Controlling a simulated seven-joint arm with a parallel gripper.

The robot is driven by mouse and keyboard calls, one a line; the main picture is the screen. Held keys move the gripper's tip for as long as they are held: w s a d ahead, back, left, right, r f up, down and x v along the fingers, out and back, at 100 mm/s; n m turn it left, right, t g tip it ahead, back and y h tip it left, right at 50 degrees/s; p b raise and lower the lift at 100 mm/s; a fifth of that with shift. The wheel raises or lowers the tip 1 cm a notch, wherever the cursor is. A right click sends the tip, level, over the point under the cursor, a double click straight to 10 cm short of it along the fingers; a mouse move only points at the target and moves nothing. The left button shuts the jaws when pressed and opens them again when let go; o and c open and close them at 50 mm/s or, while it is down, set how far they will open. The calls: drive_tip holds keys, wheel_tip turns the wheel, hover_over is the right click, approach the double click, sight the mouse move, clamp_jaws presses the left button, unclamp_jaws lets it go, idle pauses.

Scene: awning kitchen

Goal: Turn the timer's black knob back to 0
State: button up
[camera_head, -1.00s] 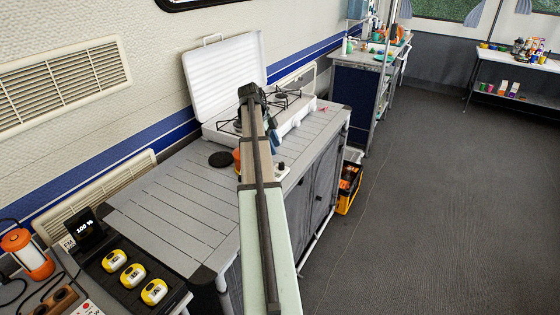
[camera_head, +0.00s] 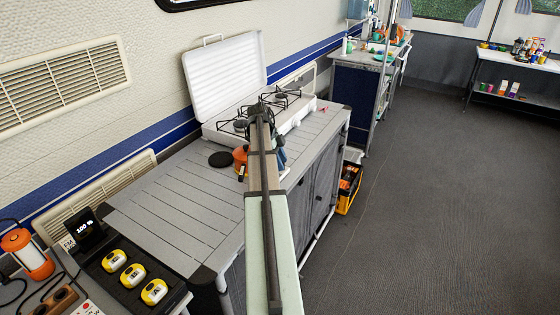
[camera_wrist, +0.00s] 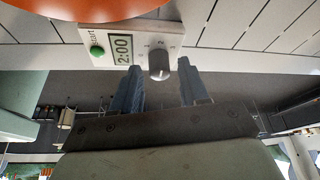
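The timer (camera_wrist: 118,40) is a white box in the wrist view, on the slatted counter. Its display (camera_wrist: 122,50) reads 2:00, and a green start button (camera_wrist: 97,51) is beside it. The black knob (camera_wrist: 159,65) projects from its face. My gripper (camera_wrist: 160,80) is open, with its two blue fingers apart. In the picture the knob lies between the fingertips, with a gap on each side; I cannot tell how far the tips reach along it. In the head view my arm hides most of the gripper and the timer.
An orange pot (camera_head: 240,157) stands close to the timer, and its orange side (camera_wrist: 80,7) fills the top of the wrist view. A white gas stove (camera_head: 225,131) with raised lid is behind it. The near counter (camera_head: 170,210) is clear except for a black disc (camera_head: 221,159).

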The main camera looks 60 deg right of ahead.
clamp_jaws()
drive_tip(key=shift+a+n, duration=0.1)
drive_tip(key=shift+n, duration=0.2)
drive_tip(key=n, duration=0.1)
drive_tip(key=n+h, duration=0.1)
drive_tip(key=n, duration=0.1)
drive_tip(key=shift+s+a+n+t+h, duration=0.1)
drive_tip(key=shift+n+t+h, duration=0.2)
drive_tip(key=shift+t, duration=0.1)
drive_tip(key=n+t+h, duration=0.1)
drive_tip(key=n, duration=0.3)
drive_tip(key=shift+s+a, duration=0.1)
drive_tip(key=n+t, duration=0.1)
drive_tip(key=n, duration=0.4)
drive_tip(key=shift+s+t+h, duration=0.1)
drive_tip(key=shift+t+h, duration=0.2)
drive_tip(key=shift+t, duration=0.1)
drive_tip(key=shift+n+t, duration=0.9)
drive_tip(key=shift+n, duration=1.4)
